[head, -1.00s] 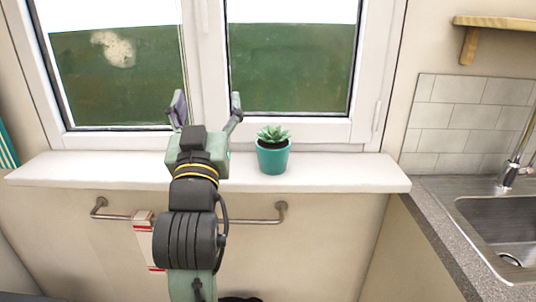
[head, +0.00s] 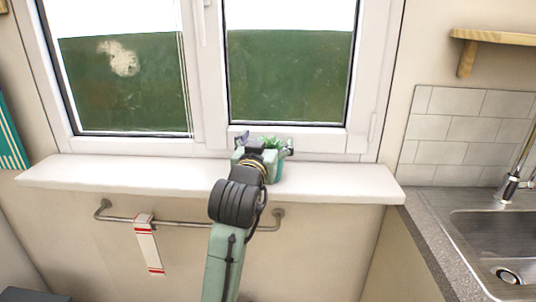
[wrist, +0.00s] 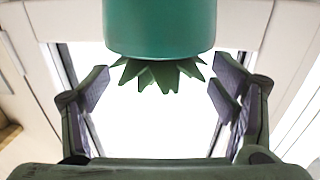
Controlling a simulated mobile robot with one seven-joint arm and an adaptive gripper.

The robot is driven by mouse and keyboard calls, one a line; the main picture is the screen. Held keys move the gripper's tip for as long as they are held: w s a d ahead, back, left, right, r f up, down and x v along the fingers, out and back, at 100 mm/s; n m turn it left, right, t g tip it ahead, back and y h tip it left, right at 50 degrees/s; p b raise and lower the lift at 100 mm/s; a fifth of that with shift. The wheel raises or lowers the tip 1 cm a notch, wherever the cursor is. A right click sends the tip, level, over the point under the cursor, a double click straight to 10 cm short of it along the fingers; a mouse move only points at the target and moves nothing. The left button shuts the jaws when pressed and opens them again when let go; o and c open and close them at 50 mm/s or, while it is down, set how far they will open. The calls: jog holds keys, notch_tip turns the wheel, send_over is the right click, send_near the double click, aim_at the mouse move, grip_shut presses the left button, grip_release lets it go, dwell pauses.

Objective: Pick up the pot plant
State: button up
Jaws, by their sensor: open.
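The pot plant is a teal pot with a spiky green succulent. In the head view it stands on the white windowsill (head: 90,172), mostly hidden behind my gripper (head: 265,142); its green leaves (head: 271,141) show between the fingers. In the wrist view the teal pot (wrist: 160,28) appears upside down at the top centre, with its leaves pointing down. My gripper (wrist: 160,88) is open there, one finger on each side, with a gap between each finger and the plant. I cannot tell how far the pot sits between the fingers.
The window (head: 290,75) rises right behind the sill. A metal rail (head: 180,227) with a red-and-white cloth (head: 149,248) runs below the sill. A sink (head: 495,240) and a wooden shelf (head: 490,36) are at the right. The sill is clear on both sides.

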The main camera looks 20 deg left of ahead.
jog(key=shift+w+a, duration=0.1)
jog(key=shift+w, duration=0.7)
jog(key=shift+c, duration=0.3)
grip_shut()
